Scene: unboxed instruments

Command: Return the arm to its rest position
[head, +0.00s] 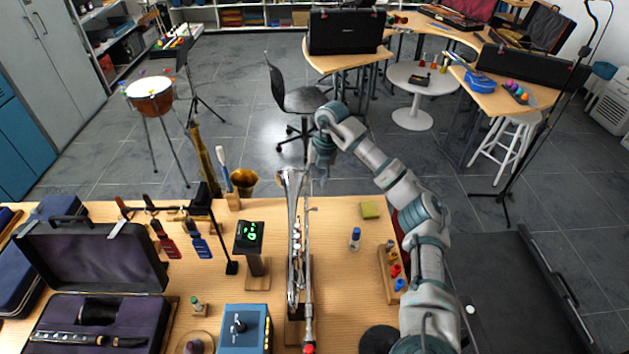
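My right arm (405,200) comes in from the lower right, reaches over the table and bends down at the wrist. My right gripper (321,176) points down near the table's far edge, just right of the upper end of a silver brass instrument (297,245). The gripper is small and seen from above, so its fingers cannot be made out, and I cannot tell if it touches the instrument. No held thing shows. My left arm and gripper are not in view.
The wooden table (340,215) holds an open clarinet case (95,262), a display on a stand (249,240), a blue box (246,325), a small bottle (355,238), a yellow-green pad (370,210) and a rack of colored pieces (390,270). A chair (300,98) stands beyond.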

